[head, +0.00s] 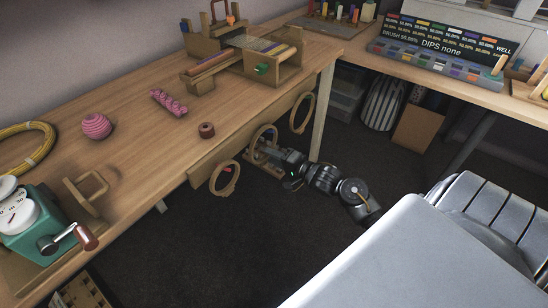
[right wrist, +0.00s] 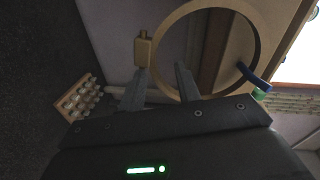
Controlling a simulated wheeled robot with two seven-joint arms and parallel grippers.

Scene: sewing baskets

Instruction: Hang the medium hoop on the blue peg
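The hoop at my right gripper, which I take to be the medium hoop (right wrist: 177,23), is a pale wooden ring with a brass-coloured clasp (right wrist: 143,48). In the head view this hoop (head: 254,134) is at the table's front side, partly hidden by my gripper. The blue peg (right wrist: 252,77) crosses the ring's rim in the right wrist view, and the ring appears to be around it. My right gripper (right wrist: 160,72) has its fingers apart, with the rim near and between them; it shows in the head view too (head: 278,156). My left gripper is not in view.
Two other hoops hang along the table front, one (head: 213,181) to the left by a red peg and one (head: 292,115) to the right near the table leg. A spool rack (right wrist: 62,103) stands low behind my fingers. A wooden table (head: 135,150) lies above.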

